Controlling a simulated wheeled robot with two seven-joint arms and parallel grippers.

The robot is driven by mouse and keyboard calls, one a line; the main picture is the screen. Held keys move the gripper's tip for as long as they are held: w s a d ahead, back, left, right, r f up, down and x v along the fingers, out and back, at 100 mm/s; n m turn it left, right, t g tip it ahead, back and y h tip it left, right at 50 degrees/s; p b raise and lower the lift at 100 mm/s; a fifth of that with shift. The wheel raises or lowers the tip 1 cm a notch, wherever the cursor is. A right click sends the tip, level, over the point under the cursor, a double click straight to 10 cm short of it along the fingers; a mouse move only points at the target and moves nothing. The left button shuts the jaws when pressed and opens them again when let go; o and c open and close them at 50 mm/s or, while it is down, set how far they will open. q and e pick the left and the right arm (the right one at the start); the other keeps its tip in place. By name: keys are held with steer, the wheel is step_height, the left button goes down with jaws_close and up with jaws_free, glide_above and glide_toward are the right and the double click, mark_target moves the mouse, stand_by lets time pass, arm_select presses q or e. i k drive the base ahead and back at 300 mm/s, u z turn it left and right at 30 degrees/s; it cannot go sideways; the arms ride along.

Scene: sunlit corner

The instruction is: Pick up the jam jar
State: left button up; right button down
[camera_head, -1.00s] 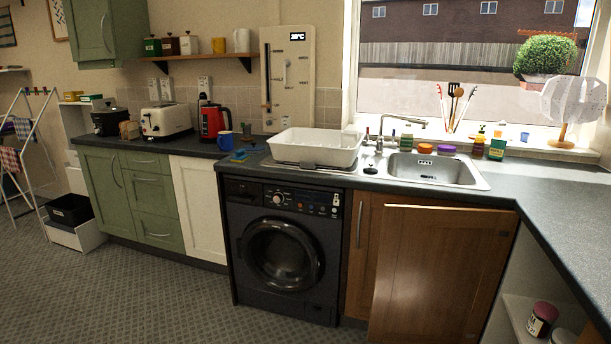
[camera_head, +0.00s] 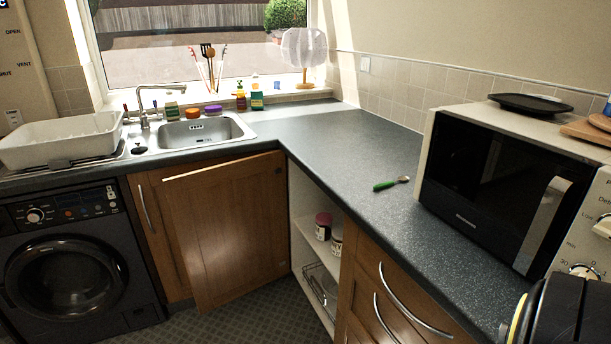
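Two jars stand on an open white shelf under the counter, right of the wooden cupboard. One jar (camera_head: 323,231) has a dark pink lid and a pale label. The other jar (camera_head: 337,243) stands beside it, with a pale lid, partly cut off by the cabinet's edge. The labels are too small to read, so I cannot tell which is the jam jar. Neither of my grippers is in view.
The wooden cupboard door (camera_head: 232,230) stands ajar left of the shelf (camera_head: 300,215). A wire rack (camera_head: 320,287) sits below the jars. Floor (camera_head: 255,322) shows in front.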

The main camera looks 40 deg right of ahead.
mark_target(323, 233)
steer(key=u, duration=0.3)
steer(key=i, duration=2.5)
steer(key=z, duration=3.35)
